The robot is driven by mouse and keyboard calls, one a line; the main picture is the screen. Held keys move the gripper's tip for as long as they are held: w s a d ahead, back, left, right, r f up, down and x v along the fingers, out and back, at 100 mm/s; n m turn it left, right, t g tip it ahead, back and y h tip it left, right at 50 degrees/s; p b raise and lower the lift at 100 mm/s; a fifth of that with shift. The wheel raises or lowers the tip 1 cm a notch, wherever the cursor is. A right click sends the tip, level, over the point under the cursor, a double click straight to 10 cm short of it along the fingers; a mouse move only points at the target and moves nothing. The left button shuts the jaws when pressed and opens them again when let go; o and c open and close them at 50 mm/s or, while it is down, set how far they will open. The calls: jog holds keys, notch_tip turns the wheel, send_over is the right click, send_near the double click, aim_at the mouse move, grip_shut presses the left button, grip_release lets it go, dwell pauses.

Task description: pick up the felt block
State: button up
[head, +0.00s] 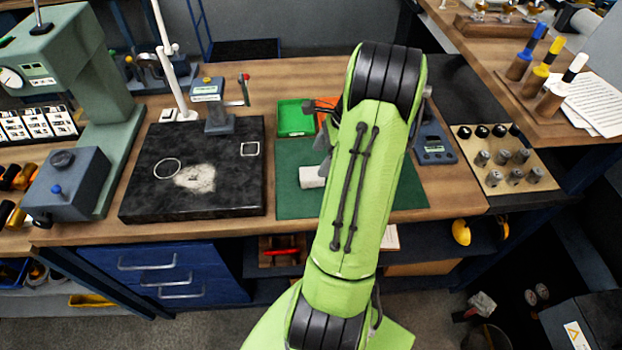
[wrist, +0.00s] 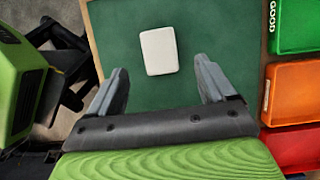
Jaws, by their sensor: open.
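The felt block is a small white block (wrist: 158,51) lying on a dark green mat (wrist: 120,20) in the wrist view. In the head view the white block (head: 312,177) shows on the green mat (head: 290,205), just left of my green arm. My gripper (wrist: 163,78) is open and empty, with its two grey fingers spread apart. In the wrist view the block lies beyond the fingertips, between their lines and apart from both. In the head view my arm hides most of my gripper and part of the mat.
A green tray (head: 296,118) marked GOOD, an orange tray (wrist: 293,90) and a red tray (wrist: 295,145) stand beside the mat. A black stone plate (head: 150,195) with a gauge stand lies left of it. A blue-grey scale (head: 434,145) stands right of my arm.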

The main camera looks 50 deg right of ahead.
aim_at(312, 173)
jog(key=shift+x, duration=0.95)
jog(key=b+x, duration=0.1)
jog(key=x, duration=0.4)
jog(key=shift+w+f, duration=0.1)
jog(key=shift+f, duration=0.2)
jog(key=shift+a+r, duration=0.1)
jog(key=c, duration=1.1)
jog(key=shift+o, duration=0.2)
notch_tip(312, 173, up, 10)
jog(key=shift+p, duration=1.05)
